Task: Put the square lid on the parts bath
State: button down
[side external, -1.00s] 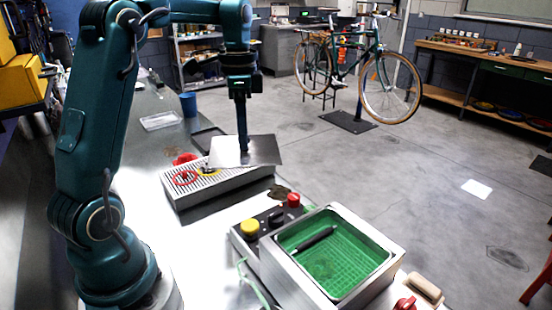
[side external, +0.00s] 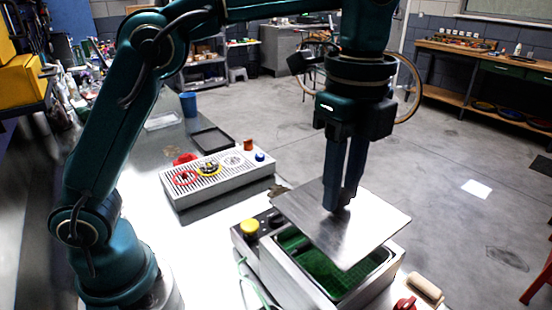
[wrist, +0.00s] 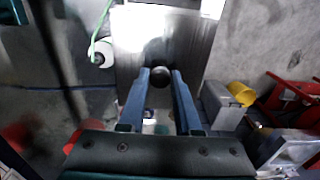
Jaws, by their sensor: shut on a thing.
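The square lid (side external: 372,232) is a flat metal plate. My gripper (side external: 340,203) is shut on its dark knob (wrist: 160,77), which shows between the two fingers in the wrist view. The lid is held in the air over the parts bath (side external: 284,283), a metal box with green liquid. In the side view it hides the far part of the opening, while green still shows along the near left and front. The lid's edges look somewhat turned against the bath rim, and I cannot tell the exact gap. The pen-like dark item in the bath is now hidden.
A yellow button (side external: 249,226) and dark knobs sit on the panel beside the bath. A tan roller-like piece (side external: 425,288) and a red part (side external: 405,303) lie right of it. A slotted metal tray (side external: 215,180) with coloured parts stands behind, with a blue cup (side external: 188,104) farther back.

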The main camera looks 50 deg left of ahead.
aim_at(338, 212)
jog(key=shift+f, duration=2.75)
jog(key=shift+f, duration=0.55)
jog(key=c, duration=0.5)
grip_release()
